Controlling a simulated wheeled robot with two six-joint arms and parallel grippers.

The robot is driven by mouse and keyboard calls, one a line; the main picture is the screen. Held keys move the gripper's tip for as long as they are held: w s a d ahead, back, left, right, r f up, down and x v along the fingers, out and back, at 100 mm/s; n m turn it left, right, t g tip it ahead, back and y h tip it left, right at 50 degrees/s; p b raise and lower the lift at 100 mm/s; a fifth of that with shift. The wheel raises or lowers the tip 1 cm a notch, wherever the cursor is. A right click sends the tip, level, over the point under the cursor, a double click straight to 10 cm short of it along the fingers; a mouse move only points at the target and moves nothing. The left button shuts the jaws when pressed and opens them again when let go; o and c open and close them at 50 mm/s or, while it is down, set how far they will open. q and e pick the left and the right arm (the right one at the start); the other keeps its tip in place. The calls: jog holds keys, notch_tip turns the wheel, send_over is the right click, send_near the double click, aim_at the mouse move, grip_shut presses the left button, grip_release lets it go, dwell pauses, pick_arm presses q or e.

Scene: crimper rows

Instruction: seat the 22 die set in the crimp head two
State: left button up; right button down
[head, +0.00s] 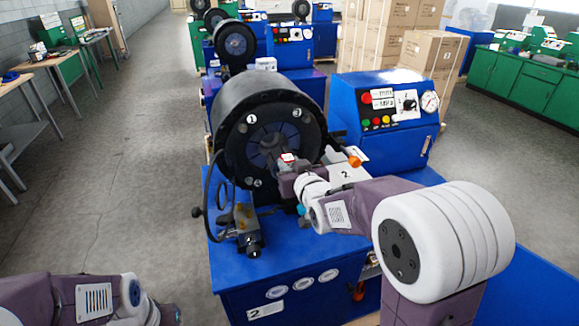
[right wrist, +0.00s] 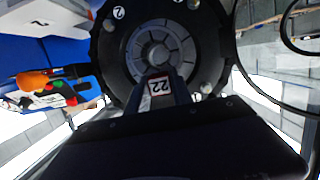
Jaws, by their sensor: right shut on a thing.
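Crimp head two is the big black cylinder (head: 232,150) on the blue machine marked 2. Its round face has numbered marks and a segmented centre. My right gripper (head: 287,172) is at the front of that face, near its centre. It is shut on the 22 die set, whose red-edged white label (head: 288,158) shows at the fingers. In the right wrist view the label (right wrist: 158,86) reads 22, just in front of the segmented centre of the crimp head (right wrist: 120,70). I cannot tell how deep the die set sits. My left arm shows at the lower left; its fingers are not clear.
A blue control box (head: 385,115) with buttons and a gauge stands right of the head. An orange-handled tool (head: 354,161) lies near it; a small metal fitting (head: 245,217) is below the face. Similar machines stand behind. The floor at left is clear.

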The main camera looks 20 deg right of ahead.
aim_at(280, 147)
jog(key=shift+w+r, duration=0.4)
jog(key=shift+w, duration=0.4)
jog(key=shift+r+p+x, duration=0.15)
jog(key=shift+r+x, duration=0.05)
jog(key=shift+x, duration=0.8)
jog(key=shift+r+p+x, duration=0.15)
jog(key=shift+r+x, duration=0.1)
jog(key=shift+x, duration=0.7)
jog(key=shift+w, duration=0.15)
jog(key=shift+b, duration=0.55)
jog(key=r+p+x, duration=0.1)
jog(key=x, duration=0.5)
jog(key=shift+w+r, duration=0.2)
jog(key=shift+w, duration=0.1)
dwell(2.0)
jog(key=c, duration=1.2)
grip_release()
jog(key=shift+c, duration=0.2)
jog(key=shift+o, duration=1)
jog(key=shift+s, duration=0.25)
